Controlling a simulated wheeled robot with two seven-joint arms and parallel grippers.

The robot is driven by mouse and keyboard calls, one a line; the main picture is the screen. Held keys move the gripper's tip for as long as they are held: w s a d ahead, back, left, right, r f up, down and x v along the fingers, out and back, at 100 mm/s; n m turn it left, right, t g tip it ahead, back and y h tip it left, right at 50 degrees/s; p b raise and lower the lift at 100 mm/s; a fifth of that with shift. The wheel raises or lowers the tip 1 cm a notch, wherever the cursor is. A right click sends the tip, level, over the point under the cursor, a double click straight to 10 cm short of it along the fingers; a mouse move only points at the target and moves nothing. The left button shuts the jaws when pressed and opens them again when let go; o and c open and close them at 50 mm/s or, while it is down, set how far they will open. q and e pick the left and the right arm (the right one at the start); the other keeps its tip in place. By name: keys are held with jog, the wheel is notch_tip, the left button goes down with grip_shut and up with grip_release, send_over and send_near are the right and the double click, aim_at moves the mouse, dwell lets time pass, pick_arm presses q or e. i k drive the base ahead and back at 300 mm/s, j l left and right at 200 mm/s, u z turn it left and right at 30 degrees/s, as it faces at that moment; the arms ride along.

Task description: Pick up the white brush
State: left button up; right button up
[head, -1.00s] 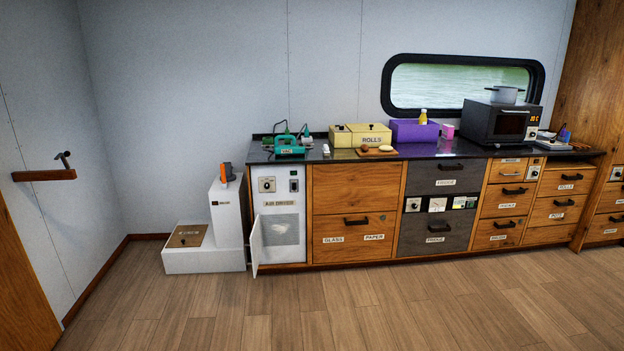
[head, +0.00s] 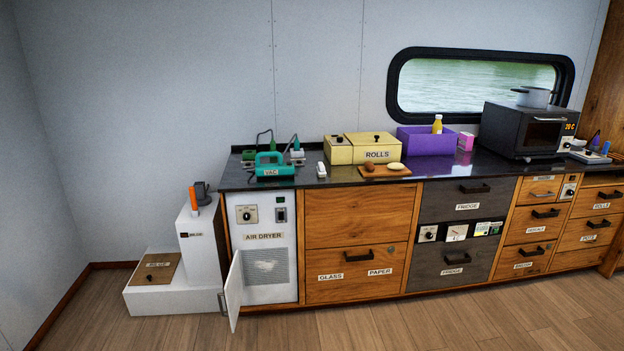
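A small white upright object (head: 321,169) stands on the dark counter top (head: 338,178), between the teal VAC device and the yellow ROLLS box. It may be the white brush, but it is too small to tell for sure. Nothing else in view reads clearly as a white brush. Neither of my grippers is in view.
The teal VAC device (head: 272,165), yellow ROLLS box (head: 377,154), board with food (head: 384,171), purple bin (head: 424,142) and dark oven (head: 522,133) stand on the counter. The air dryer's door (head: 233,292) hangs open into the floor space. The wooden floor (head: 400,325) in front is clear.

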aim_at(321, 169)
jog(key=i, duration=1.65)
